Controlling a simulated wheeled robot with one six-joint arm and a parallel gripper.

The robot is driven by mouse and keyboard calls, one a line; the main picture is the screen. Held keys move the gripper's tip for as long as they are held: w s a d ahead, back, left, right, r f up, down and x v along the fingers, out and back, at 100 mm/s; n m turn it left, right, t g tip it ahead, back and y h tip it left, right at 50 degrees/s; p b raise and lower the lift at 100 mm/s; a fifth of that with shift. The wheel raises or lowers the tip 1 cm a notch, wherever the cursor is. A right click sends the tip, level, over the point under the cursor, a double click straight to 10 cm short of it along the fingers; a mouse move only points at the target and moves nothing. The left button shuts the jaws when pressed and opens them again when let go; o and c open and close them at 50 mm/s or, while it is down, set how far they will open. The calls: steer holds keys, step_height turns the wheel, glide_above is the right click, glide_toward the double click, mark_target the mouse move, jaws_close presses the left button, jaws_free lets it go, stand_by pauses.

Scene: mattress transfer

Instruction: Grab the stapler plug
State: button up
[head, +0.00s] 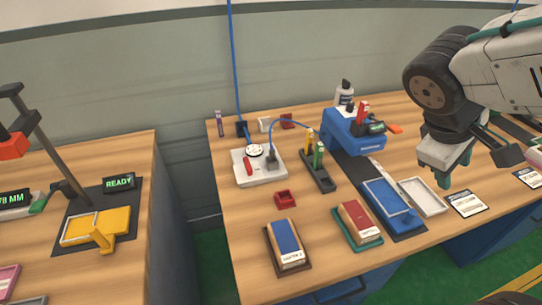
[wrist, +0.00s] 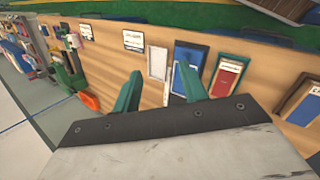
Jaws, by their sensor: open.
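The stapler plug (head: 271,160) looks like a small dark grey block standing at the right side of a white power board (head: 247,178). A blue cable arcs from it to the blue stapler (head: 352,133) on the right. My gripper (head: 453,175) hangs over the right part of the bench, well right of the plug and apart from it. In the wrist view my gripper (wrist: 160,82) has its two green fingers spread with nothing between them. I cannot make out the plug in the wrist view.
A red switch (head: 247,163) and a round white socket (head: 254,150) sit on the board. A dark holder (head: 318,177) with upright yellow and green pieces stands right of it. A blue tray (head: 390,205), white tray (head: 424,195) and books lie in front. A blue cable hangs from above.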

mark_target(272, 152)
steer(key=w+a+f+n+t+h, duration=0.2)
steer(key=w+a+n+t, duration=0.2)
steer(key=w+n, duration=0.4)
steer(key=w+a+f+n+t+h, duration=0.1)
steer(key=w+a+f+n+t, duration=0.1)
steer(key=w+a+n+t, duration=0.5)
steer(key=w+a+f+n+y, duration=0.2)
steer(key=a+f+n, duration=0.2)
steer(key=a, duration=0.2)
steer(key=w+a+f+n+t+y, duration=0.1)
steer(key=w+a+f+n+y, duration=0.1)
steer(key=a+f+n+y, duration=0.1)
steer(key=w+a+f+n+y, duration=0.2)
steer(key=a+f+n, duration=0.3)
steer(key=a, duration=0.5)
steer(key=shift+w+a+f+n+y, duration=0.1)
steer(key=shift+w+n+y, duration=0.15)
steer(key=shift+n+y, duration=0.65)
steer(key=shift+n, duration=0.3)
steer(key=x, duration=0.7)
steer(key=shift+w+a, duration=0.1)
steer(key=shift+a, duration=0.2)
steer(key=shift+w+f+t, duration=0.1)
steer(key=shift+w+t, duration=0.15)
steer(key=shift+t, duration=0.05)
jaws_close()
